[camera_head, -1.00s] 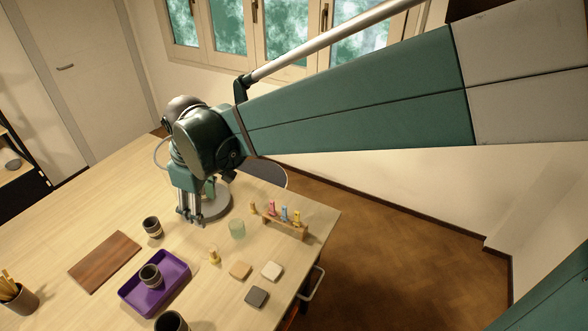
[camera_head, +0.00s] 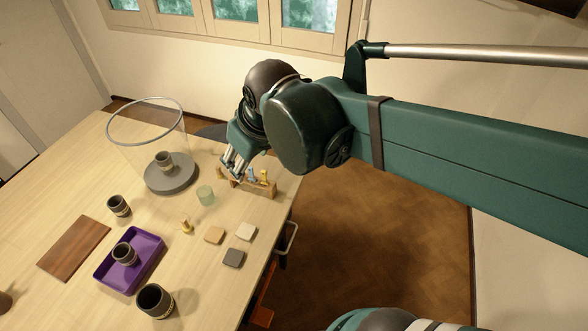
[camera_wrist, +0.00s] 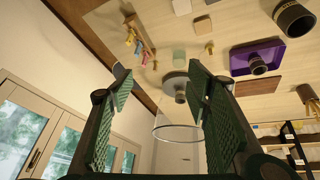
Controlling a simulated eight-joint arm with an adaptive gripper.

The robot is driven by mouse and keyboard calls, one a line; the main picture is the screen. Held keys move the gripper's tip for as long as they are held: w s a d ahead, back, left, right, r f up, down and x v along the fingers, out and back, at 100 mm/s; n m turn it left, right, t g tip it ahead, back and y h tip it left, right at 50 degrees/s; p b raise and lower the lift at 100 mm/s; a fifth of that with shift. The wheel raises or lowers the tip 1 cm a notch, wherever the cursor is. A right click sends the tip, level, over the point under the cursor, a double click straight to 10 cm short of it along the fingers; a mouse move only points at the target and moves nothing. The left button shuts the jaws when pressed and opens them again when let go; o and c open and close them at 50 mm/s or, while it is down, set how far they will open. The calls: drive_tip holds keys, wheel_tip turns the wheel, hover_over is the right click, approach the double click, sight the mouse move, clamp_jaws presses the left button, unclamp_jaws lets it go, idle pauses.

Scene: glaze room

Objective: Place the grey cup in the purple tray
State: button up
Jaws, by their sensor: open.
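The purple tray (camera_head: 150,252) lies on the table, with a dark grey, tan-banded cup (camera_head: 124,254) upright inside it; the wrist view also shows the tray (camera_wrist: 239,61). Three similar cups stand elsewhere: one beyond the tray (camera_head: 119,206), a larger-looking one at the near side (camera_head: 155,300), and one on a grey disc (camera_head: 170,181) within a clear glass cylinder (camera_head: 145,120). That last cup (camera_head: 163,161) shows in the wrist view too. I cannot tell which one the task means. My gripper (camera_head: 230,172) is open and empty, right of the glass cylinder, near the peg rack.
A peg rack (camera_head: 262,189) with coloured pegs stands near the table's right edge. A greenish glass (camera_head: 205,195), a small yellowish figure (camera_head: 186,226) and several square tiles (camera_head: 213,235) lie between rack and tray. A brown board (camera_head: 73,248) lies left.

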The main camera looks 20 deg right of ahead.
drive_tip(key=s+d+f+m+t+h, duration=0.1)
drive_tip(key=s+d+m, duration=0.3)
drive_tip(key=s+d, duration=0.3)
drive_tip(key=shift+d+f+t, duration=0.25)
drive_tip(key=shift+d+t, duration=0.15)
drive_tip(key=shift+d, duration=0.5)
